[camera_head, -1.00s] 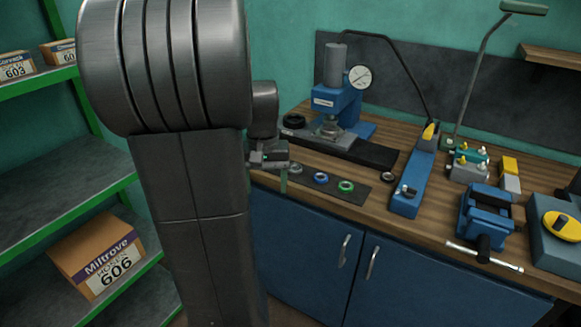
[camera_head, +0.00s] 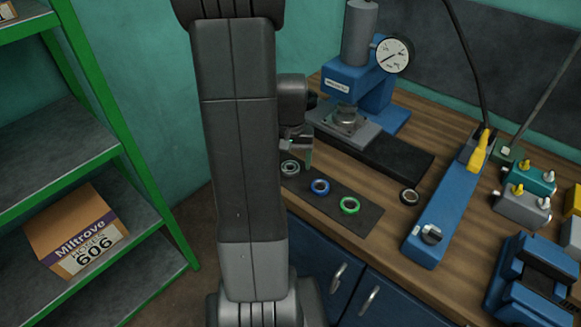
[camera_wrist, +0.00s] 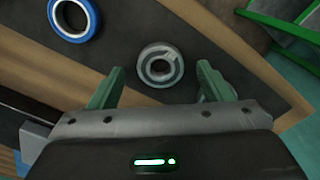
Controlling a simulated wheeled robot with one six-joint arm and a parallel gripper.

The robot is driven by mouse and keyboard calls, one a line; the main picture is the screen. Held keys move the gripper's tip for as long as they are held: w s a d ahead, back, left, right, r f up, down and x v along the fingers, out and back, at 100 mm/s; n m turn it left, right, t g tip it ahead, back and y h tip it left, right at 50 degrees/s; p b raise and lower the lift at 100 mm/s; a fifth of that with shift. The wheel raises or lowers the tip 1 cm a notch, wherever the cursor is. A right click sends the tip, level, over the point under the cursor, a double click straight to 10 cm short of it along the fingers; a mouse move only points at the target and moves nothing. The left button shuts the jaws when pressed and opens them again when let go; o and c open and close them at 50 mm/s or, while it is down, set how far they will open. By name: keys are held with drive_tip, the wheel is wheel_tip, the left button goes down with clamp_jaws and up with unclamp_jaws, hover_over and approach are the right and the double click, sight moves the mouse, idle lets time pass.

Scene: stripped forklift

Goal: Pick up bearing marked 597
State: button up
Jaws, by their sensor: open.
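Ring-shaped bearings lie on a dark mat (camera_head: 352,214) on the bench: a grey one (camera_head: 290,168), a blue-rimmed one (camera_head: 320,187) and a green-rimmed one (camera_head: 350,205). A dark ring (camera_head: 409,197) lies on the wood to their right. No number 597 is legible on any of them. In the wrist view, the grey bearing (camera_wrist: 160,64) lies flat just ahead of and between my open green fingers (camera_wrist: 160,70), and the blue-rimmed one (camera_wrist: 74,18) lies up and left. My gripper (camera_head: 300,152) is empty, close to the grey bearing; the height gap is unclear.
A blue press with a dial gauge (camera_head: 394,54) stands behind the mat. A long blue tool (camera_head: 440,220) and a blue vise (camera_head: 528,280) are to the right. Green shelving (camera_head: 140,165) with a box marked 606 (camera_head: 78,232) stands left. My arm hides part of the bench.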

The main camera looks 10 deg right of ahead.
drive_tip(key=shift+a+f, duration=0.1)
drive_tip(key=shift+f, duration=0.35)
drive_tip(key=c, duration=1.1)
drive_tip(key=shift+r, duration=0.1)
